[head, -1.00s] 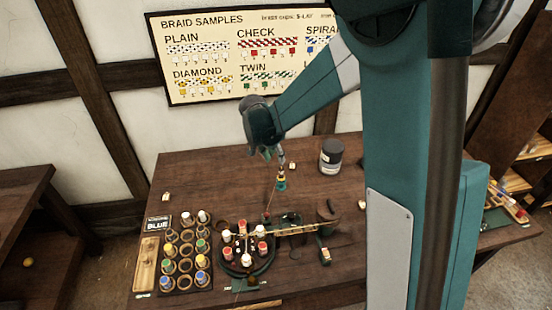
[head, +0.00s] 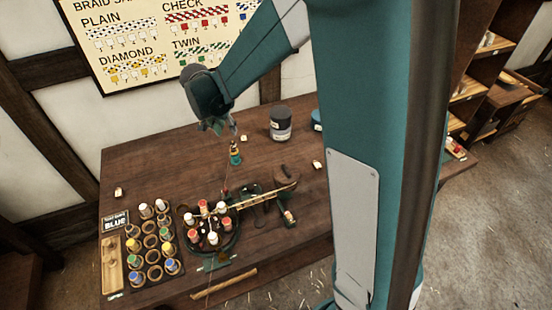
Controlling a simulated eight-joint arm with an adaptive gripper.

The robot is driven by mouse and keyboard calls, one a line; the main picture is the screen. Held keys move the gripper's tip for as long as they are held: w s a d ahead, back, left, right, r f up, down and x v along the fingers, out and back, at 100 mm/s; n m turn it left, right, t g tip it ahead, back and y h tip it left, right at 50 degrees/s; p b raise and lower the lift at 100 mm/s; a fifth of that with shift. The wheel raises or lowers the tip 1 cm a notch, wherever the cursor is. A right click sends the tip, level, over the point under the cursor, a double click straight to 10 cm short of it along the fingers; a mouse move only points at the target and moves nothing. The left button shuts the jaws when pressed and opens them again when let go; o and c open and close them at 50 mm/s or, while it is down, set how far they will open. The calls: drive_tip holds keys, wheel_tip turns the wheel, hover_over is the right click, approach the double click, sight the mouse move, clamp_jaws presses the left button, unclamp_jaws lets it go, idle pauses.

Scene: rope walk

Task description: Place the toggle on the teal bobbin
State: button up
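My gripper (head: 218,126) is above the middle of the table in the head view, pointing down. A small piece with teal and yellowish bands (head: 235,157) is just below its fingers, with a thin cord running down from it toward the braiding stand. It may be the teal bobbin. I cannot tell whether the fingers grip it or are apart from it. I cannot make out the toggle for certain. Small cream blocks lie on the table at the far left (head: 118,192), near the gripper (head: 243,138) and to the right (head: 318,165).
A round braiding stand (head: 236,240) holds several red- and white-topped bobbins. A rack (head: 158,283) of capped bobbins and empty rings is left of it, beside a wooden tray (head: 103,265). The table's back left (head: 150,160) is clear.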

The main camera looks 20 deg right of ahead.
drive_tip(key=s+d+r+n+t+y, duration=0.1)
drive_tip(key=s+d+r+n, duration=0.1)
drive_tip(key=s+r, duration=0.45)
drive_tip(key=s+d+r+n+t, duration=0.1)
drive_tip(key=s+d+r+n, duration=0.15)
drive_tip(key=s, duration=0.75)
drive_tip(key=s+d+r+n+y, duration=0.1)
drive_tip(key=s+r, duration=0.5)
drive_tip(key=s, duration=0.2)
drive_tip(key=s+n+t, duration=0.1)
drive_tip(key=s+n, duration=0.2)
drive_tip(key=s, duration=0.8)
drive_tip(key=shift+d+f+t+y, duration=0.35)
drive_tip(key=shift+d+t+y, duration=0.05)
drive_tip(key=shift+d, duration=0.05)
drive_tip(key=shift+f, duration=0.1)
wheel_tip(320, 180, down, 4)
drive_tip(key=b, duration=0.4)
